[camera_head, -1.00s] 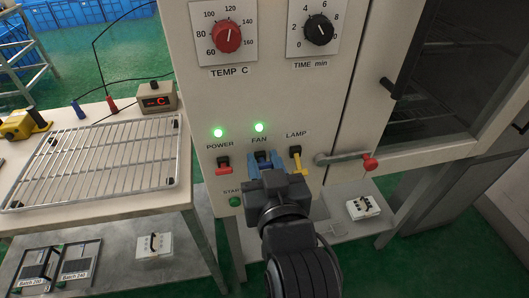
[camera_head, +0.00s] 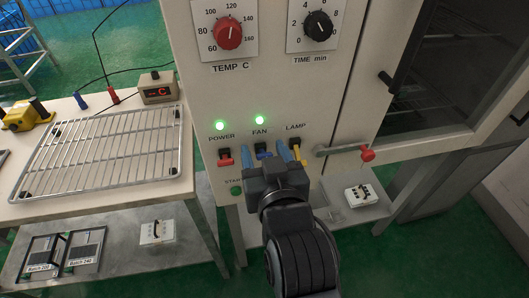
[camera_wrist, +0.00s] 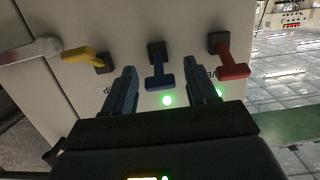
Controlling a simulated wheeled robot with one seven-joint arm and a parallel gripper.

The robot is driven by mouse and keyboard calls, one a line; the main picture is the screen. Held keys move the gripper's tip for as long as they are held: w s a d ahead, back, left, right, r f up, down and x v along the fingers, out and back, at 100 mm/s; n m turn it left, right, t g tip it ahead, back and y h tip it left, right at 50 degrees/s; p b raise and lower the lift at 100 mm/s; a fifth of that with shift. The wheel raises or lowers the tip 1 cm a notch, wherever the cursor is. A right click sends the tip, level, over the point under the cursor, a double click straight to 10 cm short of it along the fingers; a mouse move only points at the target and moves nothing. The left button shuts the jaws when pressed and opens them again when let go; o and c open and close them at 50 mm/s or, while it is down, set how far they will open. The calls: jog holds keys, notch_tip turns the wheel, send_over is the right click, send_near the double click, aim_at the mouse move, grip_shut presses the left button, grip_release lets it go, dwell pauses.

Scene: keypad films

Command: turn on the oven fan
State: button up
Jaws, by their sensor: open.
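The fan switch has a blue lever (camera_head: 263,154) on the oven's front panel, under the FAN label. A green light (camera_head: 259,120) is lit above that label. My gripper (camera_head: 265,153) is open in front of the panel, its two blue fingers apart on either side of the blue lever. In the wrist view the blue lever (camera_wrist: 160,74) shows between the spread fingertips (camera_wrist: 164,82), with a visible gap on each side. The lower part of my gripper's body hides some of the panel below the switches.
The red power lever (camera_head: 225,160) is left of the fan switch, its green light (camera_head: 219,125) lit. The yellow lamp lever (camera_head: 297,155) is close to my right finger. A latch handle with a red knob (camera_head: 367,155) sticks out further right. A wire rack (camera_head: 105,155) lies on the left table.

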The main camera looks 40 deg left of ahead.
jog(key=b+v, duration=0.1)
jog(key=v, duration=0.6)
jog(key=shift+s+d, duration=0.25)
jog(key=shift+s, duration=0.05)
jog(key=shift+d, duration=0.1)
